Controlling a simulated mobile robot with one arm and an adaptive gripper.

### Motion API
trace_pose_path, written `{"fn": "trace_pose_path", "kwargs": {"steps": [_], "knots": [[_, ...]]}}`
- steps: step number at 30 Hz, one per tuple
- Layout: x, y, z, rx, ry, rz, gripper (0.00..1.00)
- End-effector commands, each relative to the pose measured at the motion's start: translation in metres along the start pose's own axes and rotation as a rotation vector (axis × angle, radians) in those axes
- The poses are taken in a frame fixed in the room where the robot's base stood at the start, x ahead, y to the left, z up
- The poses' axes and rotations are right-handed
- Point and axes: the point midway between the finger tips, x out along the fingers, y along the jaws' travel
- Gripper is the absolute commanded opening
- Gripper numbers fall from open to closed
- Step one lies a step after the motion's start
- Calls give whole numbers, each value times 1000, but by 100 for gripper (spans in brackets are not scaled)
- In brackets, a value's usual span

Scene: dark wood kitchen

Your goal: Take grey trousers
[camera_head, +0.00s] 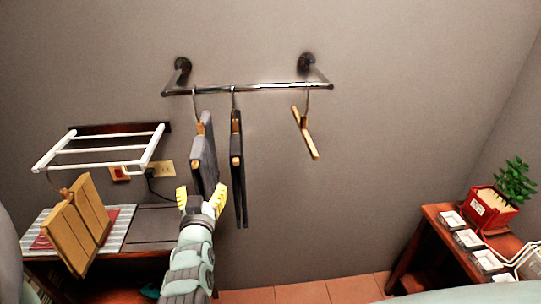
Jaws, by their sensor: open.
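Grey trousers (202,162) hang folded over a wooden hanger on the metal wall rail (255,88), left of its middle. Darker trousers (238,190) hang close beside them on the right, with a narrow gap between the two. My gripper (201,196) is open, with yellow fingertips spread apart, at the lower end of the grey trousers in the picture. The lower edge of the grey trousers is partly hidden behind the gripper. I cannot tell whether the fingers touch the cloth or how far in front of it they are.
An empty wooden hanger (305,132) hangs on the rail's right. At left, a white wall rack (100,150) holds a tan folded item (72,235) above a cluttered table. At right, a wooden table (428,235) carries a red planter (491,208) and small white boxes.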

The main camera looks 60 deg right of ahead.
Motion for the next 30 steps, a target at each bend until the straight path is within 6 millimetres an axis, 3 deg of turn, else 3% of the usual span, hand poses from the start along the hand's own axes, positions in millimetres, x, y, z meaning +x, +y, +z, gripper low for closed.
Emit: {"fn": "trace_pose_path", "kwargs": {"steps": [15,29,30], "knots": [[32,-3,0,-2,-1,1,66],[36,-2,2,-2,0,2,69],[36,-2,2,-2,0,2,64]]}}
